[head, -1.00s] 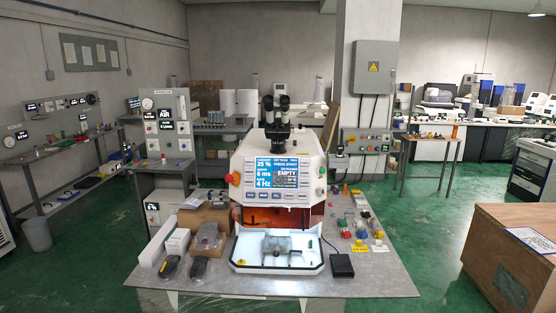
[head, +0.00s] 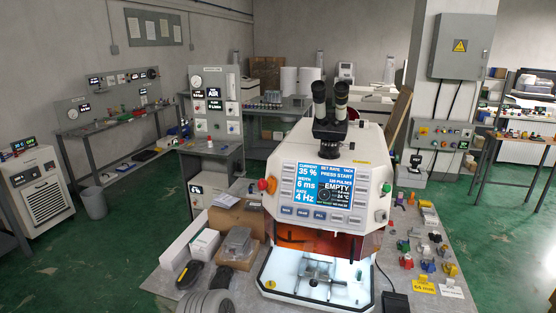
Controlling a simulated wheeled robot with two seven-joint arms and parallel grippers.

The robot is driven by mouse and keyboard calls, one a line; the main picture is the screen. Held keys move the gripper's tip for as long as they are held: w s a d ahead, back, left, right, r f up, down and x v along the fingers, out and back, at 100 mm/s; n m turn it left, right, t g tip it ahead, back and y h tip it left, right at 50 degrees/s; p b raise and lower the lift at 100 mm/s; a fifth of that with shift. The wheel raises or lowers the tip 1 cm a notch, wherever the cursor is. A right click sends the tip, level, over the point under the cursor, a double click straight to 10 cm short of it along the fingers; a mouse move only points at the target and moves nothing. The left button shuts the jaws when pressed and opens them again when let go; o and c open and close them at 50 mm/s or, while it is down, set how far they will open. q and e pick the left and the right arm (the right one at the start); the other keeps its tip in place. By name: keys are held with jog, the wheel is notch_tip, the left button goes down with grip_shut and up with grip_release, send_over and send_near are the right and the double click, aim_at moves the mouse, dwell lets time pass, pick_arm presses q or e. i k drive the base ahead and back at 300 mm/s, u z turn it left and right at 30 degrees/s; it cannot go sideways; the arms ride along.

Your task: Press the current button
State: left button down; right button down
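The white welding machine (head: 325,190) stands on the grey bench, with a blue-and-white screen (head: 323,187) on its sloped front. The screen shows CURRENT 35 % at top left, a pulse width and a rate of 4 Hz below it, and EMPTY at right. A row of small dark-blue buttons (head: 303,212) lies under the screen; their labels are too small to read surely. I cannot tell which button is the current button. Neither gripper shows.
A red knob (head: 263,184) sticks out at the machine's left edge. Boxes (head: 193,240) and a black device (head: 190,274) lie left of it. Coloured small parts (head: 428,250) and a black pedal (head: 395,302) lie right. A lit chamber (head: 318,280) opens below the panel.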

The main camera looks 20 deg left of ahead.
aim_at(287, 168)
jog(key=u, duration=0.4)
jog(key=i, duration=0.55)
jog(key=u, duration=0.4)
